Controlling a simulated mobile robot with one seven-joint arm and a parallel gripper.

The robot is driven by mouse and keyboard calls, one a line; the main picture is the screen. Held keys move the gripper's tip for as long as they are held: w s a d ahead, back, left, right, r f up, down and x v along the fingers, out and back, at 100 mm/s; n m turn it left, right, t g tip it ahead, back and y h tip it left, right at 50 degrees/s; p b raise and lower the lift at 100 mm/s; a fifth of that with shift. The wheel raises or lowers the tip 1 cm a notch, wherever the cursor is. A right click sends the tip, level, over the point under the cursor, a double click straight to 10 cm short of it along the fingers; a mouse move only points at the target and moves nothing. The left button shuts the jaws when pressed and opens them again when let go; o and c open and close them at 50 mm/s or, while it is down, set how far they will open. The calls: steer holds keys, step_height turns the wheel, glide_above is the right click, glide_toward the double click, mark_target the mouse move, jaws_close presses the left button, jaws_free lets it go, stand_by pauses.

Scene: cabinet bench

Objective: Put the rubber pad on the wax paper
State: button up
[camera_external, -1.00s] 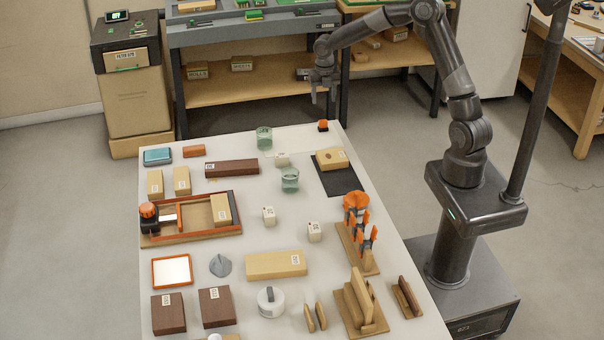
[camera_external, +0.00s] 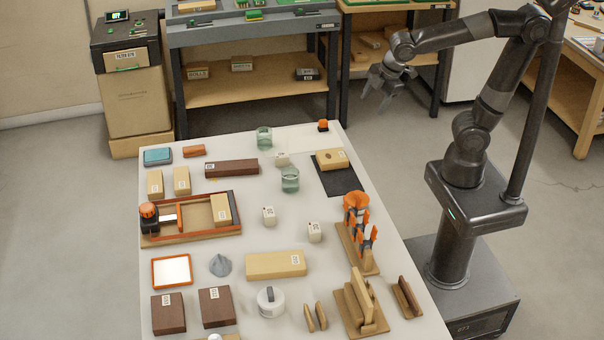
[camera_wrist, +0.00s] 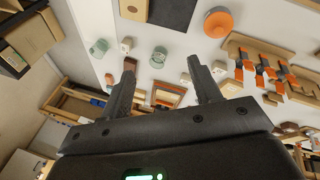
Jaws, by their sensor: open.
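My gripper (camera_external: 376,98) is open and empty, raised off the right of the table's far end. In the wrist view its two fingers (camera_wrist: 161,66) are apart with nothing between them. A flat black sheet (camera_external: 346,182), possibly the rubber pad, lies near the table's right edge. A pale wooden block (camera_external: 331,159) with a dark spot sits on its far part and hides some of it. The black sheet also shows at the top of the wrist view (camera_wrist: 172,12). A faint pale sheet (camera_external: 305,139), possibly the wax paper, lies flat at the far right corner.
A small orange-topped item (camera_external: 323,126) stands at the far corner. Glass jars (camera_external: 290,180) and (camera_external: 264,138) and a small white block (camera_external: 282,159) stand left of the black sheet. Orange clamps (camera_external: 366,240) stand nearer the front. The floor below my gripper is clear.

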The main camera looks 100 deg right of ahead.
steer(key=s+a+m+t+y, duration=0.2)
steer(key=s+a+m, duration=0.3)
steer(key=s+a, duration=0.2)
steer(key=shift+s+a, duration=0.25)
steer(key=shift+s, duration=0.45)
steer(key=shift+o, duration=0.4)
steer(key=shift+r, duration=0.1)
